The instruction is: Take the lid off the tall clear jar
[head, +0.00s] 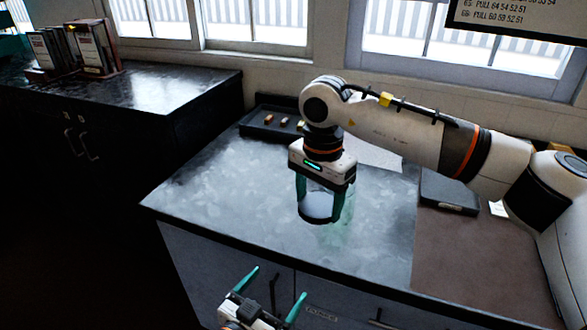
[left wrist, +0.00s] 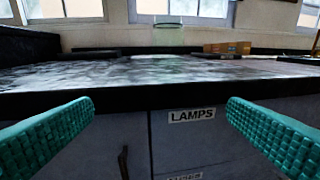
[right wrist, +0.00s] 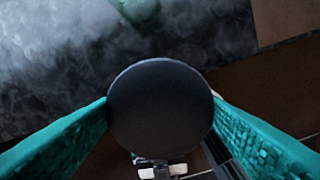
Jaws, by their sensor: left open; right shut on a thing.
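My right gripper (head: 318,218) points down over the counter and is shut on a round dark lid (right wrist: 160,108). The lid fills the space between the fingers in the right wrist view; in the head view a pale disc shows there. The clear jar (head: 346,214) is faint and greenish, partly hidden behind the right fingers. In the left wrist view the clear jar (left wrist: 168,37) stands on the counter, and no dark lid shows on it. The exact gap between lid and jar is hard to tell. My left gripper (head: 280,282) is open and empty, before the counter's front edge.
A dark tray (head: 262,122) with small blocks lies at the back of the counter (head: 220,185). A dark flat box (head: 448,192) lies to the right, by a brown mat (head: 470,255). Books (head: 85,48) stand on the far left counter. The counter's left part is clear.

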